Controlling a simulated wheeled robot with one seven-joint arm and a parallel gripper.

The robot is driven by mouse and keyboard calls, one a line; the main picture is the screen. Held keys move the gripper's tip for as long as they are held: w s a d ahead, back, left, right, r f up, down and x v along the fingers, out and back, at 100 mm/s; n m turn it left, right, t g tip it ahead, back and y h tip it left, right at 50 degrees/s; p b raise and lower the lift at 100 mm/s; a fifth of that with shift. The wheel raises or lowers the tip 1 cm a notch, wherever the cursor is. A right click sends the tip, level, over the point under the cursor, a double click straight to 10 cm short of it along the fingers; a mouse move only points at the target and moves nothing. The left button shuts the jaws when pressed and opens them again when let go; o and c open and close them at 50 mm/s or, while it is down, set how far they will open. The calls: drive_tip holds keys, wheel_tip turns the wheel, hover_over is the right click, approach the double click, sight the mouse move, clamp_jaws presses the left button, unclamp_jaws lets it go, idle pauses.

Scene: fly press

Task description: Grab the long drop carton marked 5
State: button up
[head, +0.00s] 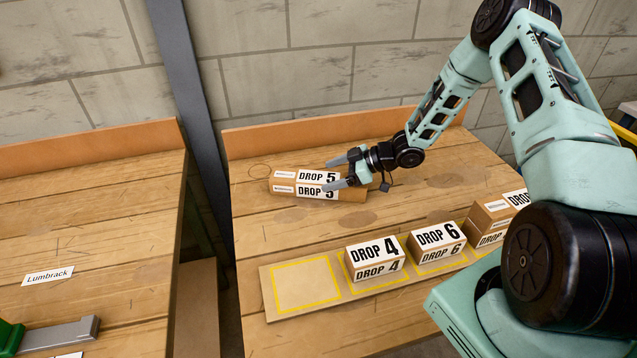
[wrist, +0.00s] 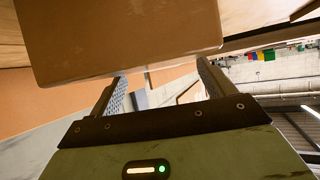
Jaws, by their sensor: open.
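The long brown carton (head: 290,190) marked DROP 5 lies flat on the wooden bench near its back, with white labels on its top and front. My gripper (head: 336,173) is open at the carton's right part. One finger shows near its far side and the other in front of its label. In the wrist view, a plain brown carton face (wrist: 125,35) fills the top, close to the fingertips of my open gripper (wrist: 163,75). I cannot tell whether the fingers touch it. The carton's right end is partly hidden by the gripper.
A board (head: 268,295) with yellow outlined spaces lies at the front. It bears cartons marked DROP 4 (head: 374,260) and DROP 6 (head: 438,243), plus more at right, partly behind my arm. Its leftmost space is empty. A dark post (head: 188,75) stands left of the bench.

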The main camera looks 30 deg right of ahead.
sight(321, 177)
drive_tip(key=shift+x, duration=1.6)
drive_tip(key=shift+c, duration=0.3)
drive_tip(key=c, duration=1.5)
drive_tip(key=shift+r, duration=0.1)
